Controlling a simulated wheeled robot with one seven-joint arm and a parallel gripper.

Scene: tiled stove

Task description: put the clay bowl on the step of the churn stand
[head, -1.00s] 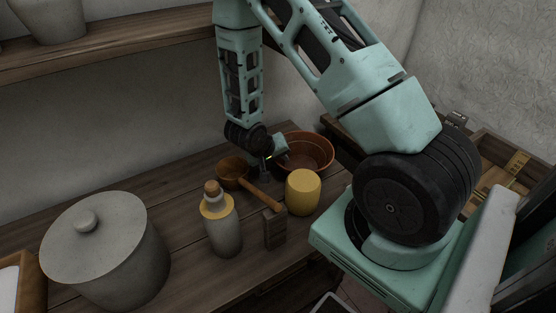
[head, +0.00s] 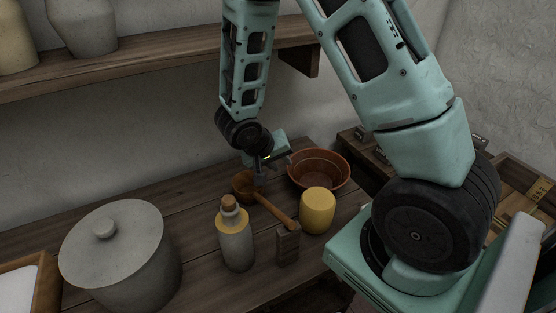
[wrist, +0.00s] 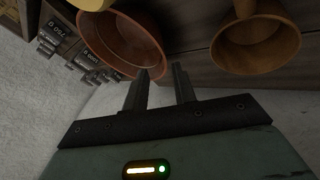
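The clay bowl (head: 335,181), reddish brown and wide, stands upright and looks empty on the wooden table near its back right end. It also shows in the wrist view (wrist: 125,42) at upper left. My gripper (head: 262,172) is left of the bowl, above the table, between it and a wooden dipper (head: 244,187). In the wrist view my gripper (wrist: 162,76) has its two fingers apart with nothing between them; the bowl's rim is close to the left fingertip. I cannot make out the churn stand or its step for certain.
The dipper's handle points toward a small wooden block (head: 288,245). A yellow pot (head: 318,212), a stoppered grey bottle (head: 235,242) and a lidded grey crock (head: 118,255) stand in front. A shelf (head: 150,62) runs above; an open wooden crate (head: 520,176) is at right.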

